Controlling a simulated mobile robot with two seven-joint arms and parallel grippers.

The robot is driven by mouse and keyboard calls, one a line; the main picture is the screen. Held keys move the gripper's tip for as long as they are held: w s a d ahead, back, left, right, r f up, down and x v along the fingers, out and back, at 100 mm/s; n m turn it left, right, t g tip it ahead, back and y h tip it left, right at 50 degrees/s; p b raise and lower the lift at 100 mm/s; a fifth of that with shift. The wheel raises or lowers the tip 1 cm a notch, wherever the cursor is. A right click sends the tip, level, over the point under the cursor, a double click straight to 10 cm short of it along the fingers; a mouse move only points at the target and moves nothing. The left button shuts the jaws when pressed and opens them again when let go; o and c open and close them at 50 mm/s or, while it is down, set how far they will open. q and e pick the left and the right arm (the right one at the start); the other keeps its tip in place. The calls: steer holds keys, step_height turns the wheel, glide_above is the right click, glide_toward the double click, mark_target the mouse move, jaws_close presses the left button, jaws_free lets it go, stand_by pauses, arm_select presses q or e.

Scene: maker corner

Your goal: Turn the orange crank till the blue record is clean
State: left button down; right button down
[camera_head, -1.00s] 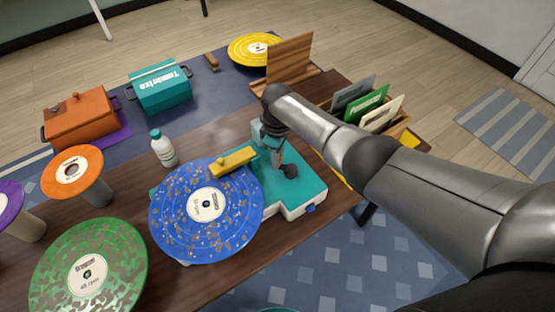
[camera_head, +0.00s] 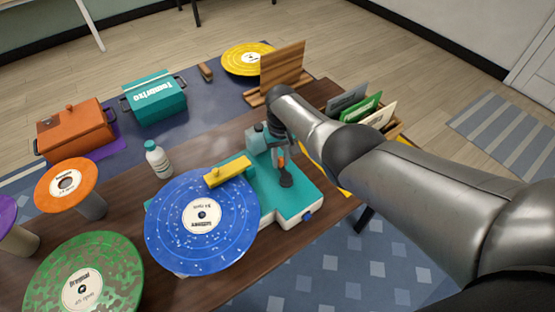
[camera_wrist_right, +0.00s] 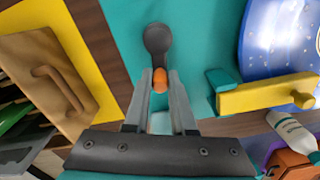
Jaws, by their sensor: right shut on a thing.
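The blue record (camera_head: 215,245) lies on the teal machine (camera_head: 305,190), at its left. Its face is mostly clean blue with scattered white specks. A yellow bar (camera_head: 227,171) reaches over its edge. The dark crank arm (camera_head: 286,180) sits on top of the machine; it also shows in the right wrist view (camera_wrist_right: 157,42). My right gripper (camera_wrist_right: 160,82) is shut on the orange crank knob (camera_wrist_right: 160,77), at the crank arm's end. In the head view the gripper (camera_head: 281,158) is over the machine. My left gripper is out of view.
A white bottle (camera_head: 157,159) stands behind the record. A green record (camera_head: 120,270) and an orange record (camera_head: 85,177) are at the left. A wooden rack (camera_head: 283,66) and a crate of sleeves (camera_head: 365,105) stand beyond my right arm.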

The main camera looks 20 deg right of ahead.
steer(key=shift+w+d+r+m, duration=0.1)
steer(key=shift+d+m, duration=0.25)
steer(key=shift+m, duration=0.5)
steer(key=shift+d+m, duration=0.3)
steer(key=shift+m, duration=0.55)
steer(key=c, duration=0.8)
jaws_free()
steer(key=shift+o, duration=0.2)
